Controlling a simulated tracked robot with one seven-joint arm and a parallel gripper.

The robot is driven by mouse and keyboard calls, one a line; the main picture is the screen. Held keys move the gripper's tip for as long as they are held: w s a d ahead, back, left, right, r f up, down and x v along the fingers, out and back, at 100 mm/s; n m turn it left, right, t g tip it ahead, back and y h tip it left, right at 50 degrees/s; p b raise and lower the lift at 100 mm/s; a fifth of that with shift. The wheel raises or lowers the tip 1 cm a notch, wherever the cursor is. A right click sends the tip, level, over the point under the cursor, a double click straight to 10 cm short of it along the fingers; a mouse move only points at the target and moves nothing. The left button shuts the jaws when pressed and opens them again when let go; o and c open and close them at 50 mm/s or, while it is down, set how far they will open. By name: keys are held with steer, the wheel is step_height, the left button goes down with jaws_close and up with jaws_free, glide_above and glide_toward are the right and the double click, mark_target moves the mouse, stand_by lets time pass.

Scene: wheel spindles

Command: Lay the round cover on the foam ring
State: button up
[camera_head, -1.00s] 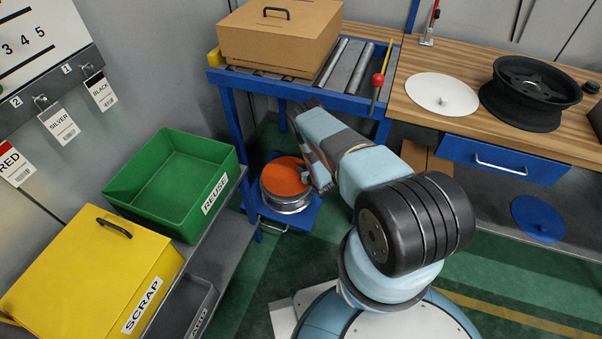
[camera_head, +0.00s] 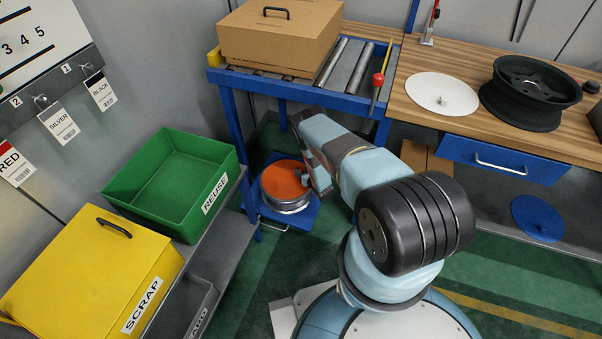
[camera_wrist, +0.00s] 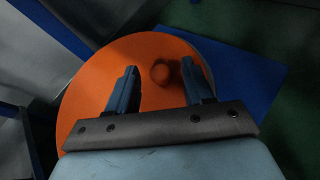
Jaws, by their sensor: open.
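An orange round cover (camera_head: 284,183) with a small knob lies flat on a silver, wheel-like drum (camera_head: 288,209) on a low blue stand. My gripper (camera_head: 313,165) is over the cover's right part, partly hidden by my own arm in the head view. In the wrist view, my gripper (camera_wrist: 160,70) is open, and the orange knob (camera_wrist: 161,74) shows between its fingertips, clear of both. The orange cover (camera_wrist: 95,85) fills much of that view. A white round cover (camera_head: 430,91) with a knob lies on the wooden bench. I cannot pick out a foam ring with certainty.
A black wheel (camera_head: 530,88) sits on the bench beside the white cover. A blue disc (camera_head: 537,218) lies on the shelf below. A cardboard box (camera_head: 275,40) stands on the roller table behind my gripper. Green (camera_head: 145,195) and yellow (camera_head: 85,270) bins stand left.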

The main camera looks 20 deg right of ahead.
steer(key=shift+r, duration=0.2)
steer(key=v, duration=1.2)
